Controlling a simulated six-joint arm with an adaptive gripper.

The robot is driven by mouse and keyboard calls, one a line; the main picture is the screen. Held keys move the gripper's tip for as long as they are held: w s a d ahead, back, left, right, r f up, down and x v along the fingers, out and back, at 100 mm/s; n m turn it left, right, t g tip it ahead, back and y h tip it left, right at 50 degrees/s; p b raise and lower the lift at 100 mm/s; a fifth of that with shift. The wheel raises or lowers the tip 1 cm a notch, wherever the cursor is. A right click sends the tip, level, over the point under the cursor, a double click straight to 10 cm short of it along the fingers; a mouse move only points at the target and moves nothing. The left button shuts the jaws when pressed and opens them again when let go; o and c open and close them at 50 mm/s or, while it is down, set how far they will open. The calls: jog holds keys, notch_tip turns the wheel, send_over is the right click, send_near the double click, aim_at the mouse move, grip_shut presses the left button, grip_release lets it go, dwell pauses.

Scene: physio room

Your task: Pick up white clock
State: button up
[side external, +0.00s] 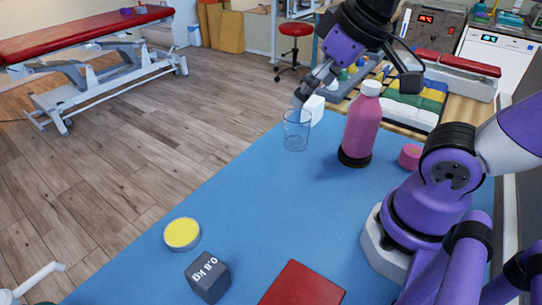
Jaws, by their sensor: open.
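A small white block-like object (316,109) stands at the far edge of the blue table, partly hidden behind a clear glass. It may be the white clock; no clock face shows. My gripper (301,98) is open, pointing down and left just above the glass and beside the white object. The fingers overlap the glass rim in this view, so I cannot tell whether they touch it. I see nothing held between the fingers.
The clear glass (296,132) is close to my gripper. A pink bottle (362,126) and a pink round piece (409,156) stand right. The blue table's middle (255,210) is clear.

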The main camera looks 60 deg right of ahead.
jog(key=w+d+r, duration=0.3)
jog(key=w+d, duration=0.1)
jog(key=w, duration=0.1)
jog(key=g, duration=0.1)
send_over(315, 101)
jog(key=s, duration=0.2)
notch_tip(315, 101, down, 2)
jog(key=f, duration=1.1)
jog(key=w+f, duration=0.1)
jog(key=f, duration=0.4)
jog(key=shift+w+f, duration=0.1)
jog(key=shift+f, duration=0.25)
jog(key=x, duration=0.5)
jog(key=shift+w+d+f, duration=0.1)
jog(key=shift+d+f, duration=0.15)
jog(key=shift+f, duration=0.1)
jog(key=c, duration=0.9)
